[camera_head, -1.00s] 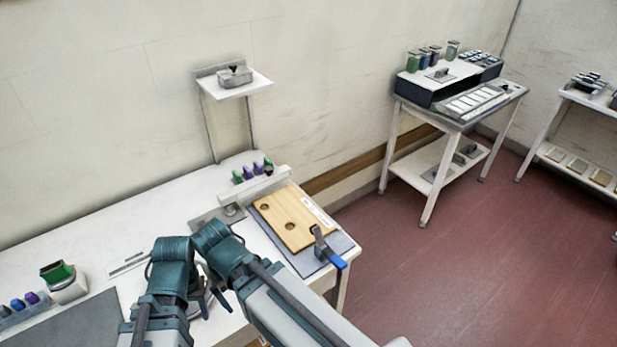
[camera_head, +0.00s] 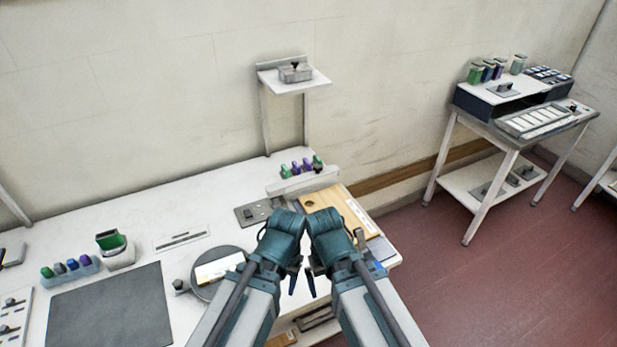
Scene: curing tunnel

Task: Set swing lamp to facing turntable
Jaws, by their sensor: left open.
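A round grey turntable (camera_head: 231,255) lies on the white bench, with a pale flat piece on it. A long white bar (camera_head: 302,181), which looks like the swing lamp, stands at the bench's back edge above the wooden board; which way it faces is hard to tell. My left gripper (camera_head: 291,281) is open and empty over the bench, just right of the turntable and nearer to me than the bar. My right gripper (camera_head: 311,283) is close beside it, in front of the wooden board. Its jaws are mostly hidden.
The wooden board (camera_head: 325,203) is partly behind my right arm. A grey plate with a knob (camera_head: 258,213) lies left of it. Several coloured bottles stand behind the bar. A dark mat (camera_head: 105,310) and a green-topped pot (camera_head: 116,250) are at left.

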